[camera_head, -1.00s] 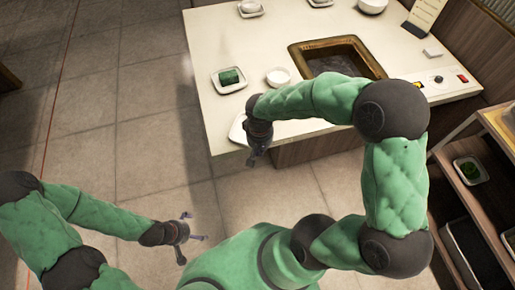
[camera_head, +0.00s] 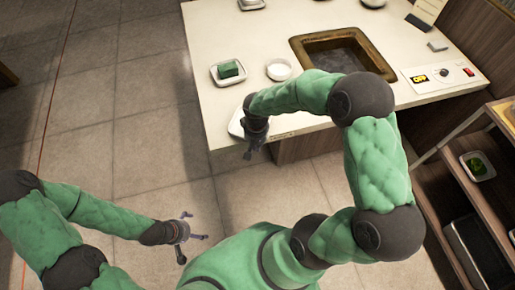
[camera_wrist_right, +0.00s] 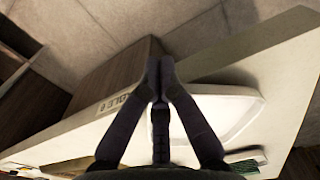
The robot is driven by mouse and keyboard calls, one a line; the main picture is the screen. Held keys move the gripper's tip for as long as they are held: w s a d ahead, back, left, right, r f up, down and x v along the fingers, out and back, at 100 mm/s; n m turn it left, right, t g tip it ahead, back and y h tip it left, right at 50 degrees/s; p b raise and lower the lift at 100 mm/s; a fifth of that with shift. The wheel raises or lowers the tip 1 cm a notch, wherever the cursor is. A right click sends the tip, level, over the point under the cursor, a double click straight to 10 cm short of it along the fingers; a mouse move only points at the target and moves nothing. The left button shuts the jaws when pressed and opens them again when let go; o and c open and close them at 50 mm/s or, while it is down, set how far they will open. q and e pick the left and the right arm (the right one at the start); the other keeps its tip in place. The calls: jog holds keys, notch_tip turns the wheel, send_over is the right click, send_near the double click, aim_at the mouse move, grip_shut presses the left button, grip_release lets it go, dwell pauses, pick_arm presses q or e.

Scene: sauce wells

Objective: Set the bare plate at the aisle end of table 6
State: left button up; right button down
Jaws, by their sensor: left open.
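The bare white plate (camera_head: 236,124) lies at the front left corner of the cream table (camera_head: 215,106), partly hidden behind my right gripper. My right gripper (camera_head: 252,153) hangs fingers down by the table's front edge, just right of the plate. In the right wrist view, its fingers (camera_wrist_right: 160,64) come together at the tips with nothing seen between them. The plate (camera_wrist_right: 238,112) shows behind and to the right of them, and whether they touch it I cannot tell. A table-number label (camera_wrist_right: 122,99) shows on the table edge. My left gripper (camera_head: 190,238) is open and empty above the floor.
A square dish with a green block (camera_head: 229,71) and a round white bowl (camera_head: 279,69) stand behind the plate. A brass-rimmed sunken well (camera_head: 343,55) and a control panel (camera_head: 441,77) are further right. A shelf cart (camera_head: 470,190) stands at right. The floor at left is clear.

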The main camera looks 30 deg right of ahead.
jog(key=shift+w+d, duration=0.25)
jog(key=shift+w, duration=0.8)
jog(key=shift+w+d, duration=0.25)
jog(key=shift+w, duration=0.8)
